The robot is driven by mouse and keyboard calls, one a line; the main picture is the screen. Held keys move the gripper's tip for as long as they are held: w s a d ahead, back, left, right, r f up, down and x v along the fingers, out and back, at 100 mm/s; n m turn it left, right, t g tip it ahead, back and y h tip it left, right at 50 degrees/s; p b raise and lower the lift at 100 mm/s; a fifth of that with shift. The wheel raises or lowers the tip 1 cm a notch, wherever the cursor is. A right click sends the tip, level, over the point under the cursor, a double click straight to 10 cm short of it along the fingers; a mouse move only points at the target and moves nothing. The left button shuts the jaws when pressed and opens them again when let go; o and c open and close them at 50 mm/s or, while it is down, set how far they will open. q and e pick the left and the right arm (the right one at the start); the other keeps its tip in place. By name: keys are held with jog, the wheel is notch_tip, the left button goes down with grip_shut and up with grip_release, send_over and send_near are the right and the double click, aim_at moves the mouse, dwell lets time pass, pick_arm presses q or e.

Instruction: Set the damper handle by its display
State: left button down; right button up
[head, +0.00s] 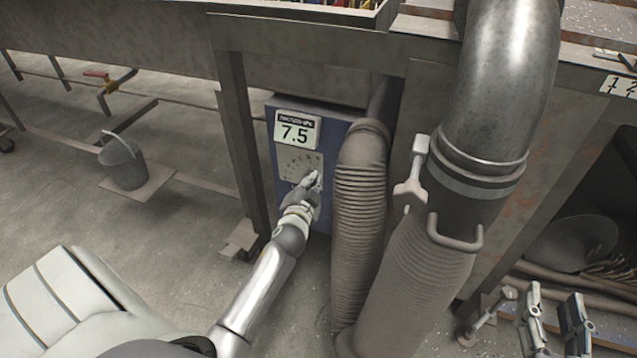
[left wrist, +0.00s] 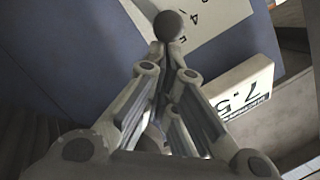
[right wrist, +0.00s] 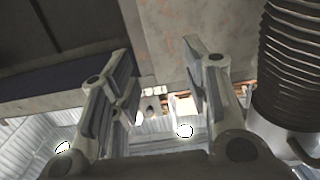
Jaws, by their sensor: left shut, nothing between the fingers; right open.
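A blue box (head: 326,130) under the bench carries a white display (head: 296,131) reading 7.5 and a numbered dial plate (head: 296,164). The display also shows tilted in the left wrist view (left wrist: 245,90). My left gripper (head: 314,180) is shut and empty in front of the dial, hiding its lower part. In the left wrist view a round grey knob (left wrist: 167,25) shows at the closed fingertips (left wrist: 163,48); I cannot tell whether they touch. A pale lever (head: 415,172) sits beside the metal duct. My right gripper (head: 555,308) is open and empty at lower right.
A ribbed hose (head: 358,220) runs close to the right of the box. A thick metal duct (head: 505,85) and its ribbed hose (head: 415,280) stand further right. A bench leg (head: 240,145) is left of the box. A bucket (head: 122,162) stands on the floor at left.

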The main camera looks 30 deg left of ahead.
pick_arm(q)
jog(key=shift+s+a+f+n+h+p, duration=0.1)
jog(key=shift+s+a+n+h+p, duration=0.1)
jog(key=shift+a+n+p, duration=0.4)
jog(key=shift+s+a+n+h+p, duration=0.1)
jog(key=shift+s+a+n+p, duration=0.1)
jog(key=shift+a+p, duration=0.7)
jog(key=shift+s+a+f+n+h+p, duration=0.15)
jog(key=shift+a+n+p, duration=0.25)
jog(key=shift+a+p, duration=0.35)
pick_arm(e)
jog(key=s+d+f+g+h, duration=0.1)
jog(key=s+d+f+g, duration=0.2)
jog(key=s+f+g, duration=0.3)
jog(key=s+d+f+g+h, duration=0.2)
jog(key=s+f+g, duration=0.4)
jog(key=s+f, duration=0.3)
jog(key=shift+s+d+f+m+g+h, duration=0.3)
jog(key=shift+d+m+g, duration=0.1)
jog(key=shift+d, duration=0.3)
pick_arm(q)
jog(key=shift+r, duration=0.1)
jog(key=shift+r, duration=0.1)
pick_arm(e)
jog(key=shift+r, duration=0.15)
